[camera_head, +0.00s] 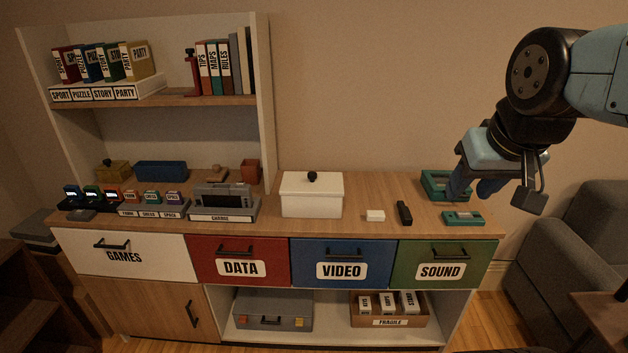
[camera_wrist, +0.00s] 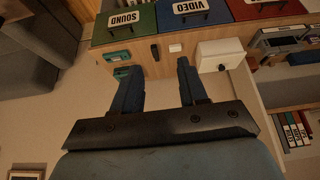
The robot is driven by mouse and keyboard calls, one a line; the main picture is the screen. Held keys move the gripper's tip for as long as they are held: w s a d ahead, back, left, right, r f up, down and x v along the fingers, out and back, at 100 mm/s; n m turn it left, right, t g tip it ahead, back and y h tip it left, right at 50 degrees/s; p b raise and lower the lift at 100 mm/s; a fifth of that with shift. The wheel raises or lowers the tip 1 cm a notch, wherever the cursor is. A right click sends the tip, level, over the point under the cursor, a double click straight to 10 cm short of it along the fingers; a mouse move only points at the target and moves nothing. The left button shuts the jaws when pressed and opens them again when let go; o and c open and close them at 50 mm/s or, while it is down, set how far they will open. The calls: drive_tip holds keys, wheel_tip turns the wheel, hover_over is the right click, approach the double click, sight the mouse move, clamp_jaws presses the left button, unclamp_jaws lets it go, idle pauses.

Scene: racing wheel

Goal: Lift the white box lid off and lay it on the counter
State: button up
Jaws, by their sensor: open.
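The white box (camera_head: 311,203) stands on the wooden counter (camera_head: 360,190), left of the counter's middle-right part. Its white lid (camera_head: 312,182) is on top and has a round black knob (camera_head: 312,176). The lid also shows in the wrist view (camera_wrist: 221,54), to the right of the fingers. My gripper (camera_head: 474,189) is above the right end of the counter, well right of the box. In the wrist view my gripper (camera_wrist: 157,85) is open, with nothing visible between its two blue fingers.
A small white block (camera_head: 376,216), a black bar (camera_head: 404,213) and a green cassette-like item (camera_head: 463,218) lie right of the box. A green tray (camera_head: 446,186) is near my gripper. A grey device (camera_head: 223,200) stands left of the box. A shelf unit (camera_head: 265,110) rises behind left.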

drive_tip(key=shift+o, duration=1)
drive_tip(key=shift+w+a, duration=0.15)
drive_tip(key=shift+o, duration=0.7)
drive_tip(key=shift+w, duration=0.35)
drive_tip(key=w+f+n+t, duration=0.2)
drive_tip(key=w+f, duration=0.1)
drive_tip(key=w, duration=1)
drive_tip(key=n+t+y, duration=0.4)
drive_tip(key=n, duration=0.1)
approach(315, 177)
drive_tip(key=s+d+r, duration=0.2)
drive_tip(key=d, duration=0.3)
drive_tip(key=s+d+r, duration=0.2)
drive_tip(key=d, duration=0.4)
drive_tip(key=w+a+f+t+y, duration=0.35)
drive_tip(key=a+f+y, duration=0.25)
drive_tip(key=a+f, duration=0.2)
drive_tip(key=shift+m, duration=0.3)
drive_tip(key=x, duration=0.7)
drive_tip(key=shift+f, duration=0.1)
drive_tip(key=shift+f+x, duration=0.15)
drive_tip(key=shift+x, duration=1.15)
drive_tip(key=shift+f+x, duration=0.1)
drive_tip(key=shift+x, duration=1.2)
